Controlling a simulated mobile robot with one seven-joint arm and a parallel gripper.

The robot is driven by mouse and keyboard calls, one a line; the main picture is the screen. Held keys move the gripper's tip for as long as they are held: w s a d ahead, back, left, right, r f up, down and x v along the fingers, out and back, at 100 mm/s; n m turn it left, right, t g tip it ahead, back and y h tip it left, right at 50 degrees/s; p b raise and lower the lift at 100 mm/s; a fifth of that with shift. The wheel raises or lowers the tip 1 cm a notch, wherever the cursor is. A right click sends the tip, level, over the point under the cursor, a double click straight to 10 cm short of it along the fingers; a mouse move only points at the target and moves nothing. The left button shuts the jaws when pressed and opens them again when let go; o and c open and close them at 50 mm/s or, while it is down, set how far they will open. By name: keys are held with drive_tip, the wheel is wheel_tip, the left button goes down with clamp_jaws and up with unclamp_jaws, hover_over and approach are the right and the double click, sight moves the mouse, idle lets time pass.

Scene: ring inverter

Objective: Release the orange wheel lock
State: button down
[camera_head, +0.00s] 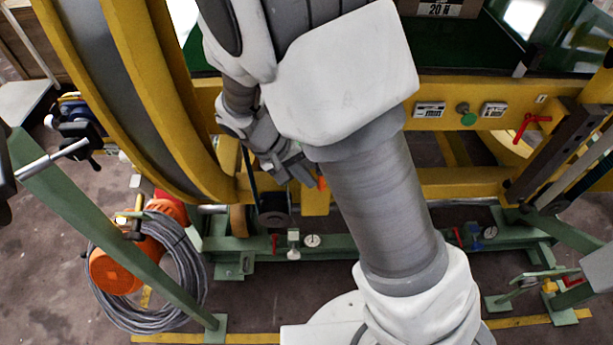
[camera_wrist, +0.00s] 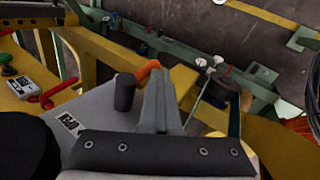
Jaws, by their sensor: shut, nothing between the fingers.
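A small orange part (camera_head: 321,183), which looks like the orange wheel lock, shows on the yellow frame just right of my gripper (camera_head: 302,177) in the head view. In the wrist view an orange lever (camera_wrist: 148,70) shows just left of and behind the tip of my gripper (camera_wrist: 160,75). My gripper is shut and empty. I cannot tell whether it touches the lever. Most of the lock is hidden behind my arm and gripper. A dark wheel (camera_head: 274,215) stands below my gripper.
The yellow ring (camera_head: 165,100) rises on the left. A red handle (camera_head: 531,125) and a green knob (camera_head: 467,116) sit on the yellow beam at right. A green base rail (camera_head: 345,245) runs below. A grey cable coil (camera_head: 185,290) and orange motor (camera_head: 112,272) lie lower left.

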drive_tip(key=shift+f, duration=0.1)
drive_tip(key=d+h, duration=0.1)
drive_tip(key=h, duration=0.1)
drive_tip(key=d+h, duration=0.1)
drive_tip(key=h, duration=0.1)
drive_tip(key=d+f+h, duration=0.1)
drive_tip(key=h, duration=0.2)
drive_tip(key=shift+f+b, duration=0.1)
drive_tip(key=shift+b, duration=0.2)
drive_tip(key=shift+d, duration=0.25)
idle(1.6)
